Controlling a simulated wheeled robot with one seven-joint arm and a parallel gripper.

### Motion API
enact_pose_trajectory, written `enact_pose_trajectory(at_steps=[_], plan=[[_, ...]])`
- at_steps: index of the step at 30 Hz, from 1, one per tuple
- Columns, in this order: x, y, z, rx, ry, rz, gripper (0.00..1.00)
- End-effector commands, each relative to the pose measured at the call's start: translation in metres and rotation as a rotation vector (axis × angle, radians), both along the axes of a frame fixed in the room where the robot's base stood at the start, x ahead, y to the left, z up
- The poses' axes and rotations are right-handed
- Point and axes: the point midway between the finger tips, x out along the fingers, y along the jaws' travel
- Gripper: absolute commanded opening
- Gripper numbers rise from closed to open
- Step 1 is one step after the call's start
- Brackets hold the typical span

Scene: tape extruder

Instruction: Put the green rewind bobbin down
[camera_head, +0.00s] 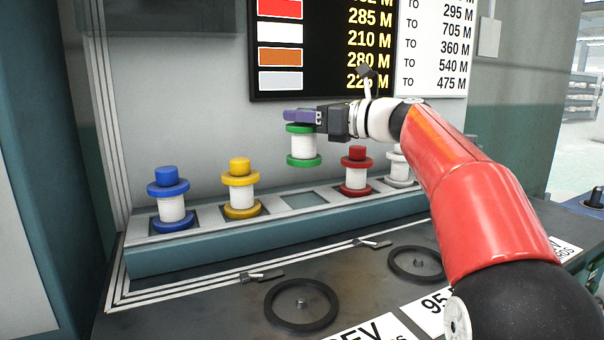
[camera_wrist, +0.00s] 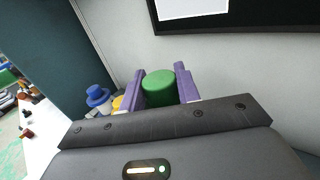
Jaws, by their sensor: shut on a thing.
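The green rewind bobbin (camera_head: 304,147), with green flanges and a white middle, hangs upright in the air. My gripper (camera_head: 300,117) is shut on its top, and the top green knob shows between the purple fingers in the wrist view (camera_wrist: 160,87). The bobbin is above the rack (camera_head: 190,257), over an empty square slot (camera_head: 303,201) between the yellow bobbin and the red bobbin. Its lower flange is clear of the rack. The fingers hide its top knob in the head view.
A blue bobbin (camera_head: 170,200) and a yellow bobbin (camera_head: 240,188) stand left of the empty slot. A red bobbin (camera_head: 356,171) and a white bobbin (camera_head: 399,166) stand to its right. Two black rings (camera_head: 301,324) lie on the bench in front. A display board (camera_head: 330,80) hangs behind.

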Motion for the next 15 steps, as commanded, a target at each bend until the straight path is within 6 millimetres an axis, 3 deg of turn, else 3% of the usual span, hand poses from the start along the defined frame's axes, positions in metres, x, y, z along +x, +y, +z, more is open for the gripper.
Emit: enact_pose_trajectory(at_steps=[1, 3, 11, 15], plan=[[0.000, 0.000, -0.016, 0.001, 0.002, 0.000, 0.00], [-0.001, 0.000, -0.027, 0.001, 0.000, 0.000, 0.00], [0.000, 0.000, -0.046, 0.000, -0.002, 0.000, 0.00], [0.000, 0.000, -0.067, 0.001, 0.001, 0.001, 0.00]])
